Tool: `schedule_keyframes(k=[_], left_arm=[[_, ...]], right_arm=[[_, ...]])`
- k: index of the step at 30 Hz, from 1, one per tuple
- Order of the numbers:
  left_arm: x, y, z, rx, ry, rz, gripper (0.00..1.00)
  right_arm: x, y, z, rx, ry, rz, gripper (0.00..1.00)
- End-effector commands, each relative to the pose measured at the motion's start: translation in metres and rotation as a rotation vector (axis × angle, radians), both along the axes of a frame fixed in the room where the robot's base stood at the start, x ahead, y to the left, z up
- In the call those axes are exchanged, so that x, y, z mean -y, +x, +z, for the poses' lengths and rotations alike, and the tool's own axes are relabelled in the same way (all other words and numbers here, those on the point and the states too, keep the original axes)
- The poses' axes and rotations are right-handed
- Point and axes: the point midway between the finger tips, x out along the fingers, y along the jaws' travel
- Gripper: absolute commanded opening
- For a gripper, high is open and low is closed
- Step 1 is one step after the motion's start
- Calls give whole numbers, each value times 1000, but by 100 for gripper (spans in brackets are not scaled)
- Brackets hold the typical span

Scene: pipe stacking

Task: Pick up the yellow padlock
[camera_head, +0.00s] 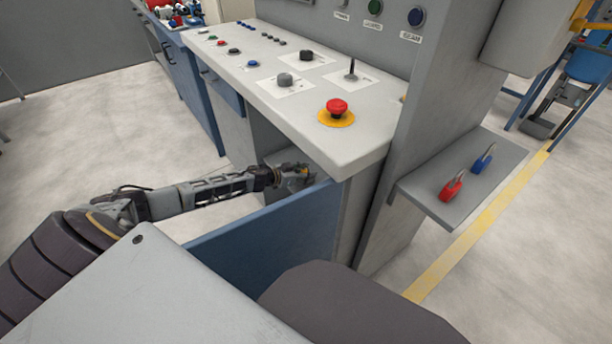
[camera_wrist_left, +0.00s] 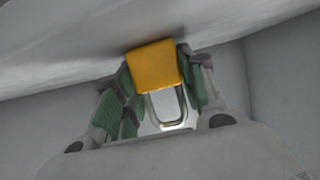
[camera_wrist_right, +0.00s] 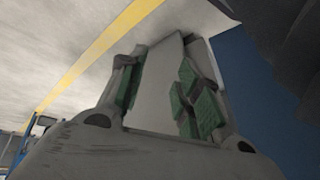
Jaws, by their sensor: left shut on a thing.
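The yellow padlock (camera_wrist_left: 154,66) shows in the left wrist view, its square body between the green-padded fingers and its metal shackle toward my wrist. My left gripper (camera_wrist_left: 158,88) is shut on it. In the head view my left gripper (camera_head: 296,176) is inside the opening under the control desk, behind the blue panel; the padlock cannot be made out clearly there. My right gripper (camera_wrist_right: 160,85) shows only in the right wrist view. Its fingers are apart, with a grey surface seen between them and no padlock.
The control desk (camera_head: 330,148) overhangs the left gripper and carries a red emergency button (camera_head: 337,107). A blue panel (camera_head: 265,240) stands in front of the opening. A grey side shelf (camera_head: 430,196) holds a red padlock (camera_head: 451,187) and a blue padlock (camera_head: 483,159). Floor lies open at right.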

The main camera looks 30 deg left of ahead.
Motion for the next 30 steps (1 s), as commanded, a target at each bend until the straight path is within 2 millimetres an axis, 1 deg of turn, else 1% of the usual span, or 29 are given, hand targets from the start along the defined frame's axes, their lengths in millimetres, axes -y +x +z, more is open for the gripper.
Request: schedule_keyframes(k=[8, 14, 17, 19, 21, 30], left_arm=[[0, 0, 2, 0, 0, 0, 14], [0, 0, 9, 1, 0, 0, 14], [0, 0, 17, 2, 1, -1, 14], [0, 1, 23, 2, 1, -1, 14], [-1, 1, 29, 2, 2, 0, 14], [0, 0, 54, 1, 0, 0, 14]], right_arm=[[0, 0, 1, -2, 0, 0, 34], [2, -4, 6, -20, -13, 3, 34], [4, -5, 14, -30, -24, 6, 34], [6, -2, 28, -26, -35, 9, 34], [8, -3, 35, -38, -47, 9, 34], [17, -8, 53, -79, -87, 8, 34]])
